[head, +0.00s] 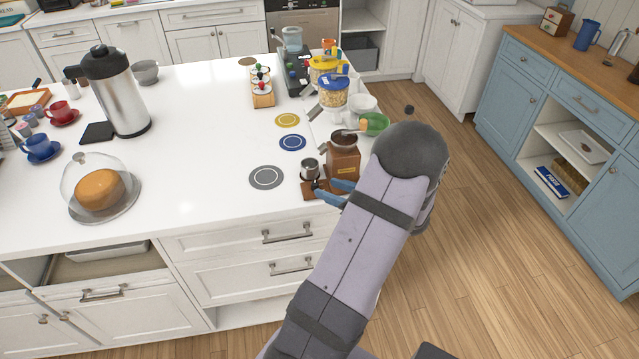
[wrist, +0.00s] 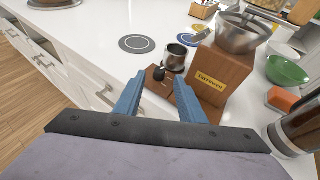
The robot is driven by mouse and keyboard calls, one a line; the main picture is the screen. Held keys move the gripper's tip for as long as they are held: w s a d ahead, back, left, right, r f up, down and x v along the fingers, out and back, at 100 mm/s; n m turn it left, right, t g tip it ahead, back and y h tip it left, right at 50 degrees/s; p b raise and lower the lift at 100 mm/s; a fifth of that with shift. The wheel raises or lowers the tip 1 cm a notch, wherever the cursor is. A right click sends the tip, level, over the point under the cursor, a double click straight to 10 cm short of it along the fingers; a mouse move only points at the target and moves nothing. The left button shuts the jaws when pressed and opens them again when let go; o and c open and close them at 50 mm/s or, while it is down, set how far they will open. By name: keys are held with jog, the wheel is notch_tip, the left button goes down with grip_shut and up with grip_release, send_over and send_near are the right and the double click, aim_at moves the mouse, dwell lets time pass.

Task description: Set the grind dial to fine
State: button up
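The wooden coffee grinder (head: 345,163) stands at the right edge of the white counter, partly hidden by my arm. In the wrist view the grinder (wrist: 222,78) has a yellow label and a metal bowl on top. A small metal cup (wrist: 176,56) stands on its wooden base (wrist: 153,83), beside the body. A dark round knob (wrist: 160,73) is in front of the cup; I cannot tell whether it is the grind dial. My gripper (wrist: 157,92) is open, its blue fingers apart and empty, close in front of the base and knob. It also shows in the head view (head: 329,194).
A green bowl (head: 374,124) and yellow-topped jars are behind the grinder. A dark cylinder (wrist: 300,125) is close at right in the wrist view. Grey, blue and yellow discs lie left of the grinder; the counter's middle is clear.

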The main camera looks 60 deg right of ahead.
aim_at(317, 184)
jog(key=shift+p+x, duration=0.7)
jog(key=shift+x, duration=1.9)
jog(key=shift+d, duration=0.1)
grip_shut()
